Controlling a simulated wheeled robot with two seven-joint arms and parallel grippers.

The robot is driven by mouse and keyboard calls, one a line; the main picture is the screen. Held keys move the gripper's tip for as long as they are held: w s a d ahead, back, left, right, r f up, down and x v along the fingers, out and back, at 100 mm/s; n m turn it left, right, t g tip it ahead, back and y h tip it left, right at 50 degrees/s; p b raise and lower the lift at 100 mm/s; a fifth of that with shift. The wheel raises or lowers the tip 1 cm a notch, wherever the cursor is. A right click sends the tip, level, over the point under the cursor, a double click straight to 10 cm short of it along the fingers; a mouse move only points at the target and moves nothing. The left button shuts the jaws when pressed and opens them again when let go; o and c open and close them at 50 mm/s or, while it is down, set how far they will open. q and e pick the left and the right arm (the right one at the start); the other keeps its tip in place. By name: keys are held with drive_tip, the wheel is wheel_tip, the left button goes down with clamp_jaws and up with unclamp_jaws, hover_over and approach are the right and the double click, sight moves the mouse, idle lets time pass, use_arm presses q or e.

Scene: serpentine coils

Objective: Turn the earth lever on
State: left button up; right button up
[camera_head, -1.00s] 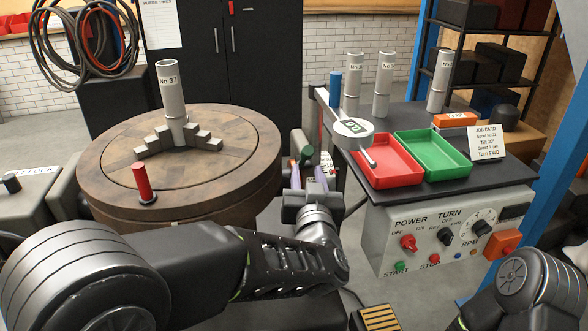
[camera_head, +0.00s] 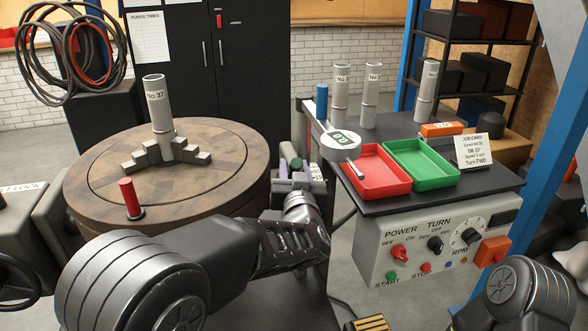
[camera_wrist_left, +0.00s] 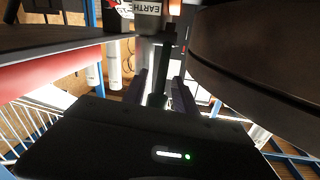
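The earth lever's white label, reading EARTH (camera_wrist_left: 140,8), shows at the top of the left wrist view. A dark upright bar (camera_wrist_left: 160,72) below the label looks like the lever, seen between the fingers; I cannot tell whether they touch it. My left gripper (camera_wrist_left: 160,88) is open around this bar, pointing towards the label. In the head view my left gripper (camera_head: 298,180) is in the gap between the round wooden table and the control bench, and its fingertips are hard to make out. My right gripper is out of view.
The round wooden table (camera_head: 90,175) stands close on the left of the gripper. The bench with a red tray (camera_head: 372,190), a green tray (camera_head: 425,180) and a control panel (camera_head: 380,260) stands on the right. A red post (camera_head: 131,198) rises from the table's near edge.

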use_arm(q)
drive_tip(key=shift+c, duration=0.2)
clamp_jaws()
idle(1.3)
